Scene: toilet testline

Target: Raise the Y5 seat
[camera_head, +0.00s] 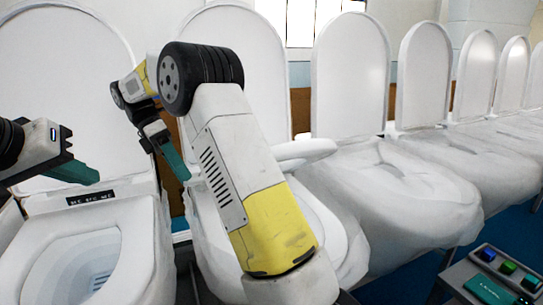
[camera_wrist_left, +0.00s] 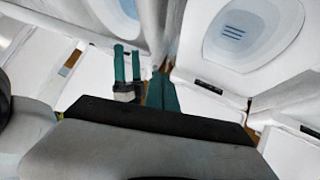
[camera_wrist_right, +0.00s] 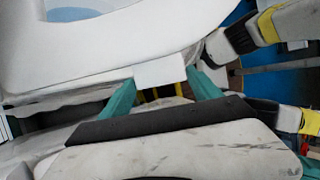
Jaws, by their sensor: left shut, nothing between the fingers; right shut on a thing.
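A white toilet seat (camera_wrist_right: 110,45) fills the upper left of the right wrist view, with a pale bowl inside it. My right gripper (camera_wrist_right: 163,88) has its teal fingers on both sides of a white tab (camera_wrist_right: 160,69) at the seat's edge. In the head view the right gripper (camera_head: 170,152) is near the second toilet, whose seat (camera_head: 328,222) is mostly hidden behind my right arm. My left gripper (camera_head: 84,172) is shut and empty above the leftmost toilet (camera_head: 140,225); its fingers also show in the left wrist view (camera_wrist_left: 162,93). I cannot read which seat is Y5.
A row of white toilets with upright lids (camera_head: 350,75) runs to the right, their bowls under wrinkled covers (camera_head: 400,180). A control box (camera_head: 490,285) with coloured buttons is at the lower right. Blue floor shows beside it.

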